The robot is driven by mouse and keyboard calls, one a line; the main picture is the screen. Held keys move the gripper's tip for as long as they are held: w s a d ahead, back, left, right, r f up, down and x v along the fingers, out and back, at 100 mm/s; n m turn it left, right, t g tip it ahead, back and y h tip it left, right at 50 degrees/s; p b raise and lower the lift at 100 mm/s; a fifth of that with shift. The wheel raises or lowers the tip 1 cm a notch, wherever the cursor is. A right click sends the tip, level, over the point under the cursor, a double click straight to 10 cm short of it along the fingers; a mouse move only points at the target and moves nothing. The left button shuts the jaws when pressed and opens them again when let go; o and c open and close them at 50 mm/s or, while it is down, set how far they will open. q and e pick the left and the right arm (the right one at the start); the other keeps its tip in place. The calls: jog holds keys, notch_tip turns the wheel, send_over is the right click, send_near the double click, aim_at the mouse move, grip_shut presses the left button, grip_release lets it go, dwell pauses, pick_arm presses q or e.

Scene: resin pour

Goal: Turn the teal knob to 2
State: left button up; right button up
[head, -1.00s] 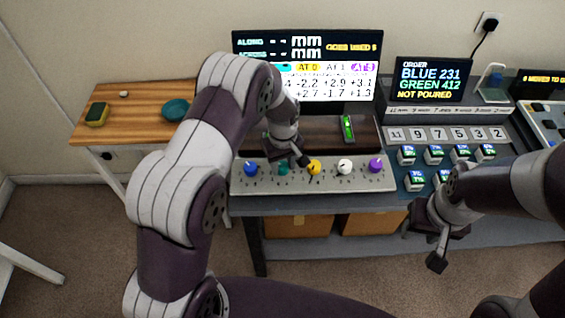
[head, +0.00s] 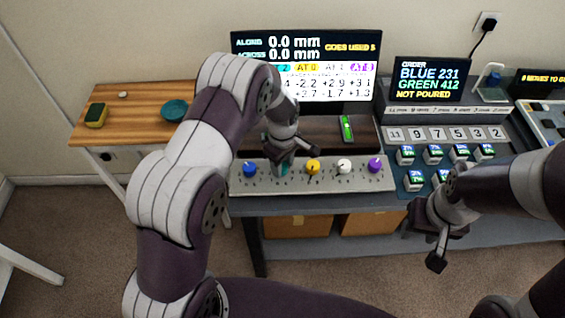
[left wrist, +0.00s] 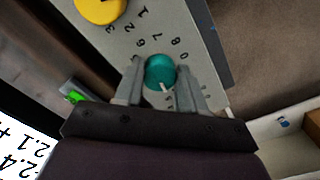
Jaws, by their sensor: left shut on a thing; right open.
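The teal knob (left wrist: 160,70) stands on the grey panel (left wrist: 205,30) between the two fingers of my left gripper (left wrist: 160,82), which is shut on it. Its white pointer line faces the gripper's palm in the left wrist view. Numerals ring the knob; those on the palm side are small and partly hidden. My right gripper (head: 437,240) is open and empty, in front of the bench at the right.
Blue (head: 250,169), yellow (head: 313,167), white (head: 344,166) and purple (head: 375,165) knobs share the panel. The monitor (head: 306,60) stands behind, reading 0.0 mm along and across. A green level (head: 347,127) lies on the dark shelf.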

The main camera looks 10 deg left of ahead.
aim_at(283, 165)
pick_arm(q)
jog(key=o, duration=1.1)
jog(key=shift+a, duration=0.1)
jog(key=shift+c, duration=0.2)
notch_tip(283, 165, up, 13)
jog(key=b, duration=0.1)
jog(key=shift+f+b, duration=0.15)
jog(key=shift+b, duration=0.25)
jog(key=s+a+m, duration=0.2)
jog(key=s+m, duration=0.4)
jog(key=s, duration=0.3)
jog(key=s+a+m+t, duration=0.1)
jog(key=s+a+m, duration=0.1)
jog(key=s+m, duration=0.4)
jog(key=s, duration=0.4)
jog(key=shift+a+m, duration=0.2)
jog(key=shift+m, duration=0.1)
